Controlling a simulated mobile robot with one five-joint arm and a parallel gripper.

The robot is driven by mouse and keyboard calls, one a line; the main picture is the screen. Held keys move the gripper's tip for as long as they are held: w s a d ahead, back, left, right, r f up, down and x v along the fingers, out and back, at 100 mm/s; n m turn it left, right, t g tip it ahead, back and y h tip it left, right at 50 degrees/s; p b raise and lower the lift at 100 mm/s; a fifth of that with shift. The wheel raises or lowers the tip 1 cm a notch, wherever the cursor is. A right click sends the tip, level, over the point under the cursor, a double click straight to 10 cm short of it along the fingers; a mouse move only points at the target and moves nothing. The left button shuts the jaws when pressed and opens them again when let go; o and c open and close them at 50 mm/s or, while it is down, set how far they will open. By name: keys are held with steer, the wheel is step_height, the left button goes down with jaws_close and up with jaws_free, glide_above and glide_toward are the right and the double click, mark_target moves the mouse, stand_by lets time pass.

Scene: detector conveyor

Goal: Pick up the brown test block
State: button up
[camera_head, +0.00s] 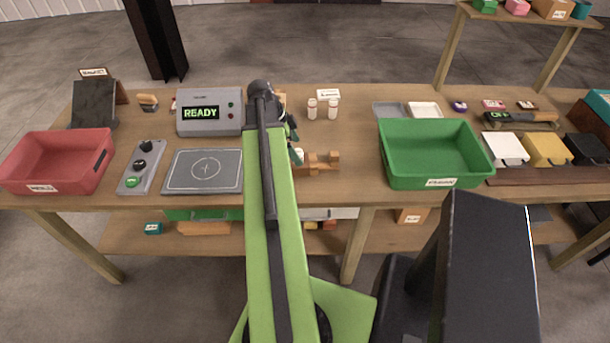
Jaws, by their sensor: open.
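My green and black arm reaches forward over the table. My gripper (296,153) is low over the tabletop, mostly hidden behind the arm, and is open. A brown wooden piece (319,161) lies on the table just right of it, with a small raised block-like part at its right end. I cannot tell whether this is the brown test block or whether the gripper touches it. Another brown thing shows partly behind the arm's far end (281,97); its shape is hidden.
A grey unit reading READY (209,112) and a flat grey plate (204,171) are left of my arm. A button panel (142,166) and red bin (58,162) are farther left. A green bin (433,153) stands right. Two small bottles (322,109) stand behind the wooden piece.

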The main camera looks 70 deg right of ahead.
mark_target(305, 160)
steer(key=b+x, duration=0.1)
steer(key=x, duration=0.2)
steer(key=shift+w, duration=0.1)
steer(key=b+x, duration=0.5)
steer(key=shift+s+f, duration=0.1)
steer(key=shift+s, duration=0.1)
steer(key=shift+r, duration=0.2)
steer(key=shift+c, duration=0.4)
steer(key=c, duration=1.6)
steer(key=shift+c, duration=0.2)
